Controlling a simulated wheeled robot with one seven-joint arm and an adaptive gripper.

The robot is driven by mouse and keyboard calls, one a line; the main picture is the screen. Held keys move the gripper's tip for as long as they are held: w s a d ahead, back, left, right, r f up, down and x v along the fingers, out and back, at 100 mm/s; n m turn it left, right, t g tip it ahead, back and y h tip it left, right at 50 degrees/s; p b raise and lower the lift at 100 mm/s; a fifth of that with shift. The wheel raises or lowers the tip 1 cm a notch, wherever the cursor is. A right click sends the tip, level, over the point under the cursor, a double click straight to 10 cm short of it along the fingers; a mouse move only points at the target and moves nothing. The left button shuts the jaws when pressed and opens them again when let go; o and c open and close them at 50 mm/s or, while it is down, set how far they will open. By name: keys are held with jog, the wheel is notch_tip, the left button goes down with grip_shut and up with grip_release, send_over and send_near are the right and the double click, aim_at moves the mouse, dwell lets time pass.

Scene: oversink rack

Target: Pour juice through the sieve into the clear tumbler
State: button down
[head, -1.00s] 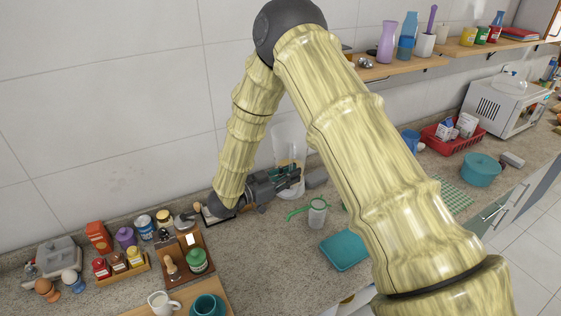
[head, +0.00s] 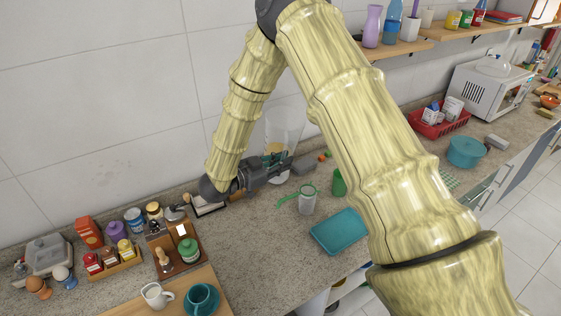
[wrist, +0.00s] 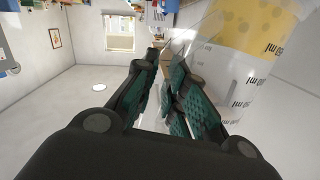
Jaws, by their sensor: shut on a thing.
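A tall clear jug (head: 284,123) with yellow juice low in it stands out behind my gripper (head: 284,164), near the wall. In the wrist view the jug (wrist: 228,60) fills the upper right, with printed ml marks and yellow juice. My gripper (wrist: 165,95) is shut on the jug, seemingly at its clear handle; the exact contact is partly hidden. I cannot tell whether the jug's base touches the counter. The green-rimmed sieve (head: 309,190) sits over the mouth of the clear tumbler (head: 306,205), in front of and right of the jug, apart from it.
A teal container (head: 338,232) lies in front of the tumbler. A green cup (head: 339,183) stands right of it, partly behind my arm. A brown tray (head: 177,262) with bottles is at left. A shelf (head: 400,48) runs above at right. Counter left of the tumbler is clear.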

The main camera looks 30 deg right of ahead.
jog(key=shift+f, duration=0.1)
jog(key=shift+d+m, duration=0.1)
jog(key=shift+m, duration=0.2)
jog(key=shift+s+d+y, duration=0.15)
jog(key=shift+s+y, duration=0.1)
jog(key=shift+y, duration=0.05)
jog(key=shift+f+m, duration=0.1)
jog(key=shift+m, duration=0.3)
jog(key=shift+w+a+f+m+y, duration=0.15)
jog(key=shift+w+a+m+y, duration=0.45)
jog(key=shift+m+y, duration=0.4)
jog(key=shift+w+a+f+m+t+y, duration=0.25)
jog(key=shift+w+f+m+t+y, duration=0.1)
jog(key=shift+f+m+t+y, duration=0.2)
jog(key=shift+w+a+f+m+t+y+b, duration=0.2)
jog(key=shift+f+m+t+y+b, duration=0.25)
jog(key=shift+b, duration=0.45)
jog(key=shift+w+a+f+m+t+y+b, duration=0.1)
jog(key=shift+w+f+m+y+b, duration=0.1)
jog(key=shift+f+m+b, duration=0.55)
dwell(0.7)
jog(key=shift+w+a+f+m+t+y+b, duration=0.1)
jog(key=shift+f+m+t+y+b, duration=0.75)
jog(key=shift+b, duration=1.2)
dwell(0.9)
